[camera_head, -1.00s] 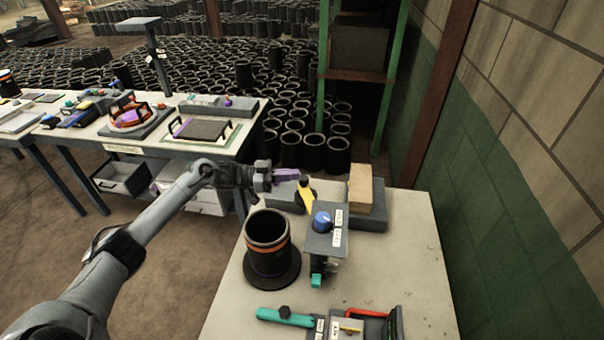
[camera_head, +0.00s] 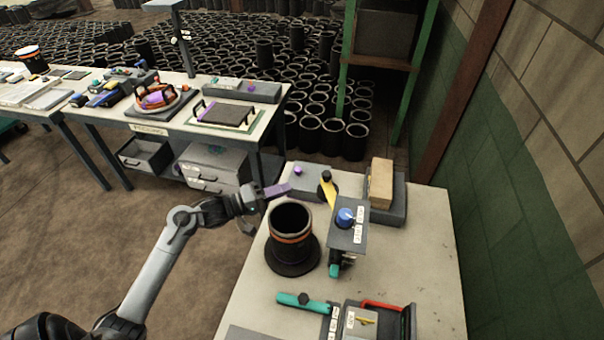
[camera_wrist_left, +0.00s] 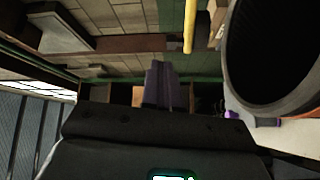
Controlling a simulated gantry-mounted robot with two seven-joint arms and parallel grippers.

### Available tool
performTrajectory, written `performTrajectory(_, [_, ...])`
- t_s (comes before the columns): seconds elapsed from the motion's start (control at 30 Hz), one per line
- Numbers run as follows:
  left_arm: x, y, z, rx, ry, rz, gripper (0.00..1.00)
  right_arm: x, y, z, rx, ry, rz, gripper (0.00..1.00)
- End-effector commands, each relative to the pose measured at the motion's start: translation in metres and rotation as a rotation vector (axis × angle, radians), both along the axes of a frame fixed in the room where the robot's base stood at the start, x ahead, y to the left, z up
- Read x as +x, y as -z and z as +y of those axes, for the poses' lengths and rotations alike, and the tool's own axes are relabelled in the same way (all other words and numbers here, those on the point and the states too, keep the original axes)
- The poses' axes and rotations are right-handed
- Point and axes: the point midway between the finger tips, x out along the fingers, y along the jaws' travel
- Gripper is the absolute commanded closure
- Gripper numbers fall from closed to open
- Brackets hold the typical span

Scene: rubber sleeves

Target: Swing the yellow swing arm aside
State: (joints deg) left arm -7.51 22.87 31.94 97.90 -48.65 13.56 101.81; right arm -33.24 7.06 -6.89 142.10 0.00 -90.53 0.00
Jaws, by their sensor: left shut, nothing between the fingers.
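The yellow swing arm (camera_head: 330,193) has a black knob at its far end and sits beside the plate with the blue knob (camera_head: 345,216). A yellow bar, apparently the swing arm, also shows at the top of the left wrist view (camera_wrist_left: 189,25). My left gripper (camera_head: 288,188) is shut and empty, its purple fingers pointing right, with a gap to the swing arm. It appears just beyond the black sleeve (camera_head: 290,238) with orange bands. The shut fingers show centrally in the left wrist view (camera_wrist_left: 160,82). My right gripper is not in view.
The sleeve stands on a round black base left of the swing arm. A tan block (camera_head: 381,183) sits in a grey tray behind right. A teal-handled tool (camera_head: 304,302) and a red-handled box (camera_head: 385,306) lie in front. The table's right side is clear.

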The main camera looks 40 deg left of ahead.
Motion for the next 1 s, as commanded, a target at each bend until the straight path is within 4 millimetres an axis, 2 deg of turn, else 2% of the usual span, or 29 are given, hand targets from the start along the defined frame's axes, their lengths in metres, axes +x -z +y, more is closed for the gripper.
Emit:
performTrajectory(0.17, [-0.018, 0.009, -0.002, -0.157, -0.044, 0.114, 1.0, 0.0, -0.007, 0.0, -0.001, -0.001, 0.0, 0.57])
performTrajectory(0.37, [-0.011, 0.013, -0.006, -0.199, -0.056, 0.144, 1.0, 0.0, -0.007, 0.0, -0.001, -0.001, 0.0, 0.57])
performTrajectory(1.0, [0.088, 0.012, -0.042, -0.196, -0.054, 0.142, 1.0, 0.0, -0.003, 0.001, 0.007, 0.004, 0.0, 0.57])
